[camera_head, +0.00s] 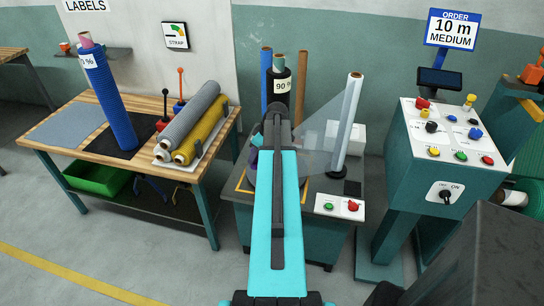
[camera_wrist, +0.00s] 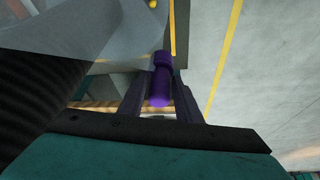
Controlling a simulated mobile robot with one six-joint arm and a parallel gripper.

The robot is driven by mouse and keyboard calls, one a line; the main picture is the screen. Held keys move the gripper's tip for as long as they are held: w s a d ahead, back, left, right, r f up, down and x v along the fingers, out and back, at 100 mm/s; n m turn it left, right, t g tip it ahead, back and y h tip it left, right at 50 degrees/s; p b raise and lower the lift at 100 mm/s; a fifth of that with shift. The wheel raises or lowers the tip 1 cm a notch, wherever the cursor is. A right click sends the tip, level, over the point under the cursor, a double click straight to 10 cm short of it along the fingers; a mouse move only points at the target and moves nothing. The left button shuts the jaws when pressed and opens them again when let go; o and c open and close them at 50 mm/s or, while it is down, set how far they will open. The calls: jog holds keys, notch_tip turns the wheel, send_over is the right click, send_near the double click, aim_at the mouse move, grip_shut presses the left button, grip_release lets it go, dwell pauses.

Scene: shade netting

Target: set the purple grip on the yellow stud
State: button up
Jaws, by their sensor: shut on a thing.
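The purple grip (camera_wrist: 161,80) is a short purple cylinder with a wider end, between the two dark fingers of my gripper (camera_wrist: 160,100) in the wrist view. My gripper is shut on it. In the head view my teal arm hides most of the gripper, and a small purple patch (camera_head: 254,160) shows just left of the arm. A small yellow piece (camera_wrist: 152,4) shows at the top edge of the wrist view, apart from the grip; I cannot tell whether it is the yellow stud.
A wrapping station with a standing clear-film roll (camera_head: 348,115) and a black roll (camera_head: 279,90) lies around the arm. A control console (camera_head: 450,185) with coloured knobs stands right. A wooden bench (camera_head: 62,110) with netting rolls stands left. Open floor lies between bench and station.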

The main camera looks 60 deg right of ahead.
jog(key=s+d+f, duration=0.1)
jog(key=s+d, duration=0.2)
jog(key=s, duration=0.2)
jog(key=shift+s+d+f, duration=0.2)
jog(key=shift+d+f, duration=0.15)
jog(key=shift+f, duration=0.05)
jog(key=shift+f, duration=0.15)
jog(key=shift+f+b, duration=0.6)
jog(key=shift+f, duration=1.25)
jog(key=shift+f+b, duration=1.4)
jog(key=shift+f, duration=0.65)
jog(key=shift+f+b, duration=1.5)
jog(key=shift+f, duration=0.2)
